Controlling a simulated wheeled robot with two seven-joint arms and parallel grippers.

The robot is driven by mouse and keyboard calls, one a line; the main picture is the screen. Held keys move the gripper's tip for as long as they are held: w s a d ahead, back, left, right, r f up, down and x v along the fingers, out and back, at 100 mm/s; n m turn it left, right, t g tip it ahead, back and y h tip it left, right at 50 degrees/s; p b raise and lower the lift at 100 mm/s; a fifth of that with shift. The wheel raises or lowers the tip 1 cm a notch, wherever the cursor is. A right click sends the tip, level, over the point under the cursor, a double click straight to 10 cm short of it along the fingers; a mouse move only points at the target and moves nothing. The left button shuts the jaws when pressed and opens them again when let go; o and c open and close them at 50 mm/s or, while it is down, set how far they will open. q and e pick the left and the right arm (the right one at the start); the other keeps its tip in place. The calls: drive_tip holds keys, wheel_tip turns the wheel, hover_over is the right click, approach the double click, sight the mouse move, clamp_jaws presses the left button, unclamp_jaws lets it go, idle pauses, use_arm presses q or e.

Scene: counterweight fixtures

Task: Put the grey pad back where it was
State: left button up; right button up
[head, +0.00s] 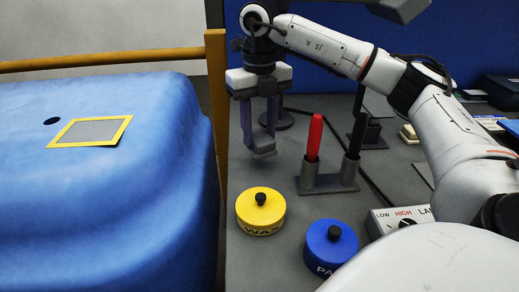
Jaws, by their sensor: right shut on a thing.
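My right gripper (262,145) hangs fingers-down above the grey bench, just right of the wooden post. It is shut on a small dark grey block, which I take as the grey pad (264,152); the fingers partly hide it. A yellow-bordered grey square (90,131) lies on top of the blue moulded body (100,210) at the left, with a dark hole beside its upper left corner. The gripper is well to the right of this square, apart from it. My left gripper is out of view.
A wooden post (216,100) and rail (100,60) stand by the blue body. On the bench (265,275) are a yellow wax tin (260,215), a blue tin (328,250), a holder (330,182) with red and black sticks, and a dial box (385,220).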

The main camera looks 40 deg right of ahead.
sight(259, 135)
drive_tip(key=shift+f, duration=2.6)
drive_tip(key=shift+f, duration=0.2)
drive_tip(key=o, duration=1)
wheel_tip(259, 135, up, 12)
drive_tip(key=shift+r+p, duration=0.25)
drive_tip(key=shift+p, duration=0.05)
